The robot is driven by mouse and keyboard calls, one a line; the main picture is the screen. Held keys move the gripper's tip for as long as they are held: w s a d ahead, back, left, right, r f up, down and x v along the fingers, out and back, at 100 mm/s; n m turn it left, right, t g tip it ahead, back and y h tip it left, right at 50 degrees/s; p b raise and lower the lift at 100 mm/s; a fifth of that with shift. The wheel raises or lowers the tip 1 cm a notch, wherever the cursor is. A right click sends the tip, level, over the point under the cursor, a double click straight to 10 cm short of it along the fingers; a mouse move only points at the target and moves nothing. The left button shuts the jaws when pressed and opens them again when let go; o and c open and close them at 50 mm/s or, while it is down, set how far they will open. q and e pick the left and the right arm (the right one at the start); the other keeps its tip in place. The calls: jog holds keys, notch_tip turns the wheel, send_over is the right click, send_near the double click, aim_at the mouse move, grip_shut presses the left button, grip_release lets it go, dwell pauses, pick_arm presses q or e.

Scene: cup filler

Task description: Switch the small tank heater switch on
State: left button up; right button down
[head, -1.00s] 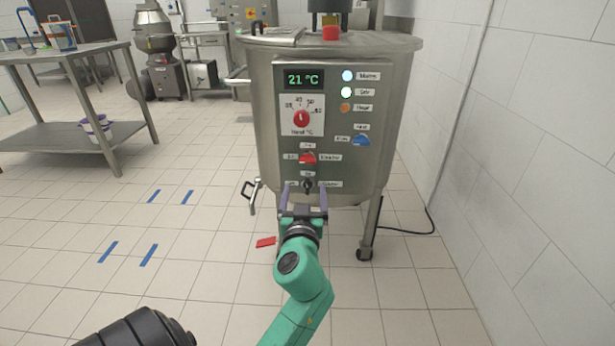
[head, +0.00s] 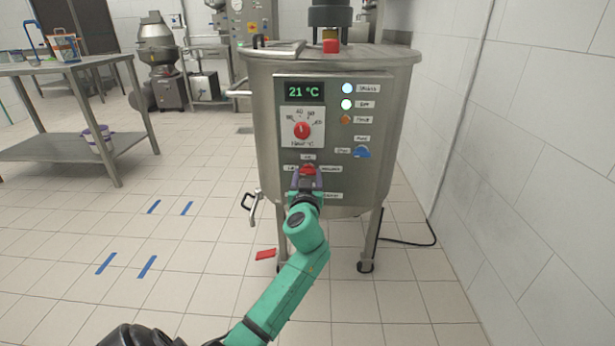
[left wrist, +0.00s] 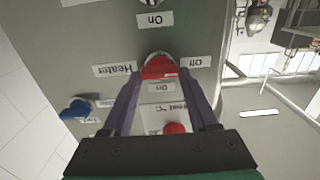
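The tank's front panel (head: 384,100) carries a red heater switch (head: 308,168), with labels reading On, Off and Heater around it in the left wrist view. The same red switch (left wrist: 160,68) shows there upside down, between my fingers. My left gripper (head: 307,172) is at the panel, and its fingers (left wrist: 162,85) stand on either side of the switch, apart from each other. I cannot tell if they touch it. The switch's exact setting is hard to read. My right gripper is out of view.
Above the switch are a red temperature dial (head: 302,130) and a display reading 21 °C (head: 303,92). A blue knob (head: 362,152) and several lamps sit to the right. A red piece (head: 265,254) lies on the floor. A steel table (head: 60,68) stands at the left.

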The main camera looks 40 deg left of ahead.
pick_arm(q)
jog(key=c, duration=0.3)
jog(key=shift+c, duration=0.2)
